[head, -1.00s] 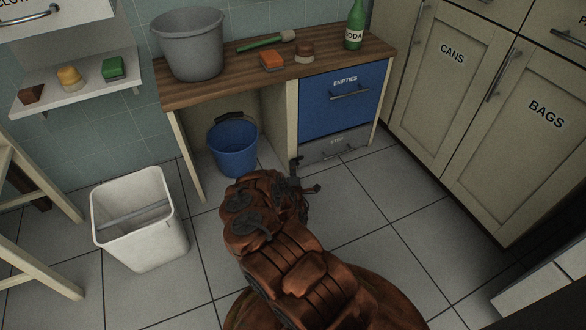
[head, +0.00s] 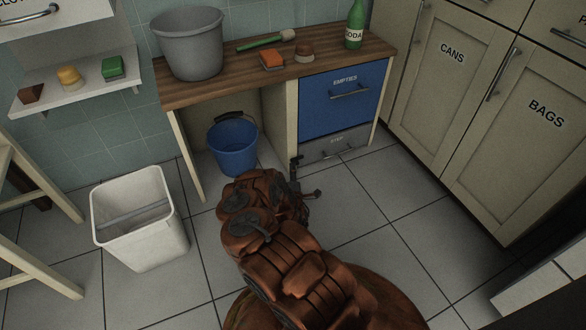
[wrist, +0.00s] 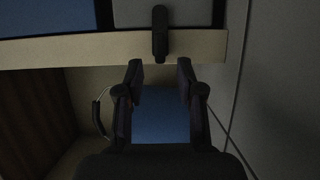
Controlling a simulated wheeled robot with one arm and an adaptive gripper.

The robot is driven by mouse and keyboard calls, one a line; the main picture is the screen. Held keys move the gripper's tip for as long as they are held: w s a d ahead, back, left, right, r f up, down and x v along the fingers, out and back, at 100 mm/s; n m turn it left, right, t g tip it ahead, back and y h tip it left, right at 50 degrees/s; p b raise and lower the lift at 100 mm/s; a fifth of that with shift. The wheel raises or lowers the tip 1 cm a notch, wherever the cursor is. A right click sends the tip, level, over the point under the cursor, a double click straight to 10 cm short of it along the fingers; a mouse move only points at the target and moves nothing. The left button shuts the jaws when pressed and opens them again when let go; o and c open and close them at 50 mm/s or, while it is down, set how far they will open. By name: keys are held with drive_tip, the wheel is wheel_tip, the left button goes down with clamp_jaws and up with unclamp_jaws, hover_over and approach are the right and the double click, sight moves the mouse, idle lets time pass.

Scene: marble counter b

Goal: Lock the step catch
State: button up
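The grey step drawer front (head: 335,147), labelled STEP, sits at floor level under the blue EMPTIES front and looks closed. The dark step catch (wrist: 160,32) is a small bar. In the wrist view it lies across the cream panel edge and overlaps the grey front. In the head view, a small dark piece at the panel's lower part (head: 296,161) appears to be it. My gripper (wrist: 160,70) is open and empty, with one finger on each side of the catch's near end in the picture. I cannot tell whether it touches. My arm partly hides the gripper in the head view.
A blue bucket (head: 232,148) stands in the open bay left of the panel. A white bin (head: 139,220) stands on the floor at left. Cupboards labelled CANS and BAGS (head: 520,135) bound the right. The tiled floor (head: 390,240) before the drawers is mostly clear.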

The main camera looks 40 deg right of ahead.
drive_tip(key=v, duration=0.9)
idle(0.4)
